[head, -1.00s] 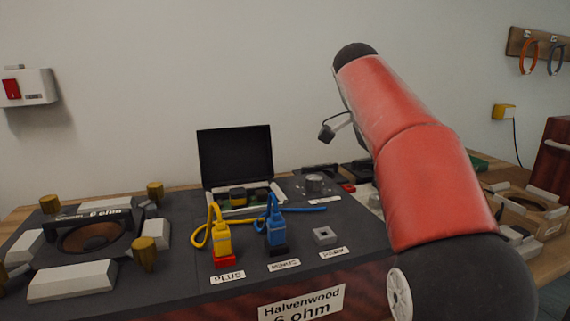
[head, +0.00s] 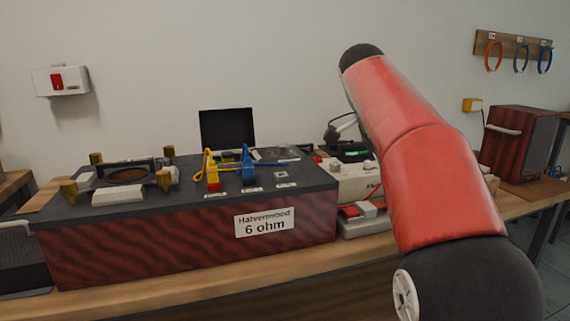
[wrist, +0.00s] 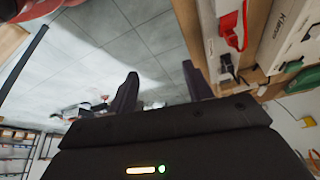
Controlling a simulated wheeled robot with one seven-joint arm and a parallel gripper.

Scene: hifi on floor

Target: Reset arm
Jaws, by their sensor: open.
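My red arm (head: 425,150) rises at the right in the head view and hides part of the bench behind it. My gripper (wrist: 160,90) shows in the wrist view with its two dark fingers apart and nothing between them. Behind the fingers lie the grey tiled floor and the edge of a wooden bench. In the head view the gripper itself cannot be made out behind the arm.
A dark wood cabinet labelled "Halvenwood 6 ohm" (head: 190,235) lies on the wooden bench (head: 180,291), with a yellow plug (head: 212,176) and a blue plug (head: 248,170) on top. A red-brown speaker box (head: 519,143) stands at the right. Coloured rings (head: 494,56) hang on the wall.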

